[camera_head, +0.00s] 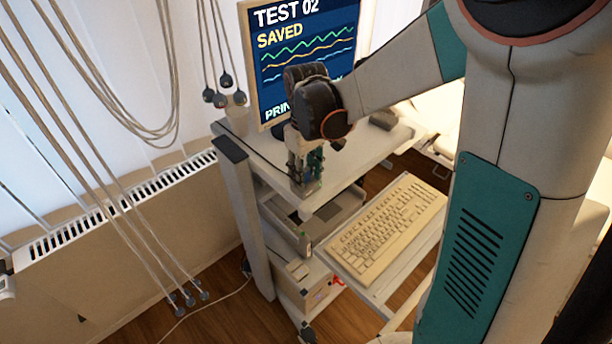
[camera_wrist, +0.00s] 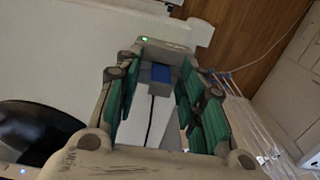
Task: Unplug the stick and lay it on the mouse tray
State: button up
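The blue stick (camera_wrist: 160,74) shows in the wrist view in front of a light grey housing (camera_wrist: 172,47) with a green light. A thin dark cable hangs near it. My gripper (camera_wrist: 160,82) is open, with its teal-padded fingers on either side of the stick and gaps showing. In the head view my gripper (camera_head: 305,172) points down at the front edge of the cart's top shelf and hides most of the stick. I cannot tell for sure which surface is the mouse tray; no mouse is clearly visible.
A keyboard (camera_head: 388,230) lies on a pulled-out shelf right of my gripper. A monitor (camera_head: 305,55) stands behind it. Cables (camera_head: 172,60) hang at the left, before a radiator (camera_head: 120,200). The cart's post (camera_head: 245,215) stands close to my gripper's left.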

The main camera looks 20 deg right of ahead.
aim_at(306, 169)
dwell(0.8)
grip_shut()
jog(key=shift+r, duration=0.2)
jog(key=shift+r+p, duration=1.9)
jog(key=shift+r, duration=0.95)
